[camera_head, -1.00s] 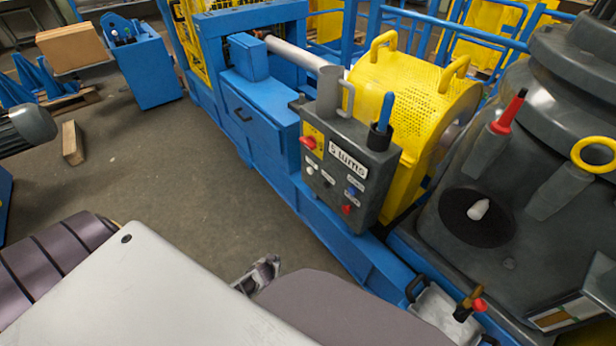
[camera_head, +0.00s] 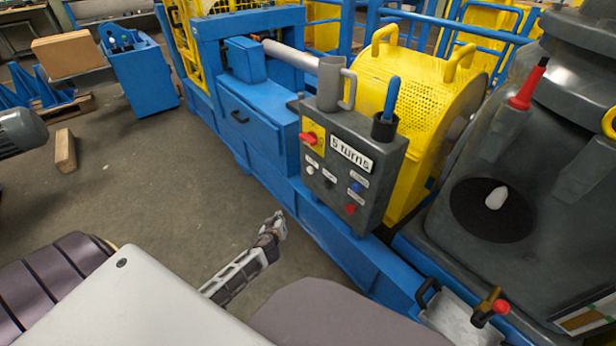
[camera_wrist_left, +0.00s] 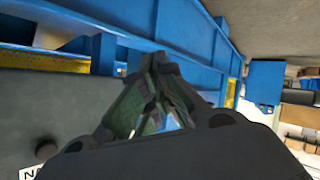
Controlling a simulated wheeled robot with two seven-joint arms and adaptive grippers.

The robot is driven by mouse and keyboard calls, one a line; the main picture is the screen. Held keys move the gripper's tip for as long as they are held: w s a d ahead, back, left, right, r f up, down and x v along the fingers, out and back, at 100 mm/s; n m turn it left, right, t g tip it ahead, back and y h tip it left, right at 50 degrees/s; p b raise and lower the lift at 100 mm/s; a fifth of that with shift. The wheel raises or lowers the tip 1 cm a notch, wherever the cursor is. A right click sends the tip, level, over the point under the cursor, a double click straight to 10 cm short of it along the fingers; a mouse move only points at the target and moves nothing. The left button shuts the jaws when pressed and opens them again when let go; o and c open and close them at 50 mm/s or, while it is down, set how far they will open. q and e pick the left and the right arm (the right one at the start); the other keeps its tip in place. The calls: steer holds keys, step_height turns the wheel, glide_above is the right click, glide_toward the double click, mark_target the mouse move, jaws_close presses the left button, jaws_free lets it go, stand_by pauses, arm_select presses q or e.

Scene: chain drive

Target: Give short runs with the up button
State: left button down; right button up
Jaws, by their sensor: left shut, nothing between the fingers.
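The dark grey control box (camera_head: 375,210) stands on the blue machine frame, with a "5 turns" label (camera_head: 351,154) on its face. It carries a red knob on a yellow plate (camera_head: 309,139), a white button (camera_head: 309,170), a blue button (camera_head: 356,187) and a red button (camera_head: 350,209). Small labels sit above the buttons; they are too small to read, so I cannot tell which is the up button. My left gripper (camera_head: 277,222) is shut and empty, below and left of the box, apart from it. The left wrist view shows its fingers (camera_wrist_left: 160,100) together. My right gripper is out of view.
A grey mug (camera_head: 331,85) and a cup holding a blue-handled tool (camera_head: 391,98) stand on the box top. A perforated yellow guard (camera_head: 425,85) is behind it. A large dark machine (camera_head: 540,150) fills the right.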

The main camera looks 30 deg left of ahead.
mark_target(310, 170)
arm_select(q)
steer(key=w+r+n+t+y+b, duration=0.1)
steer(key=w+r+n+t+b, duration=0.1)
steer(key=r, duration=0.5)
steer(key=w+a+r+n+t+y+b, duration=0.1)
steer(key=w+r+n+t+b, duration=0.1)
steer(key=r, duration=0.5)
steer(key=shift+w+a+r+n+b, duration=0.25)
steer(key=shift+r+n+b, duration=0.2)
steer(key=shift+b, duration=0.55)
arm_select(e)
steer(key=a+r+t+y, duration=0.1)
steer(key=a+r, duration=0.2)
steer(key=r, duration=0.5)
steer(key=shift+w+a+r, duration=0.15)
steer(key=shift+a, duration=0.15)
arm_select(q)
steer(key=shift+w+d, duration=0.1)
steer(key=shift+w, duration=0.1)
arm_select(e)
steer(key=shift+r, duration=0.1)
arm_select(q)
steer(key=w+d, duration=0.3)
steer(key=w, duration=0.4)
steer(key=shift+w, duration=0.35)
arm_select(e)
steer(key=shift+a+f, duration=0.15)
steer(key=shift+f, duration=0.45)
arm_select(q)
steer(key=shift+d+f, duration=0.1)
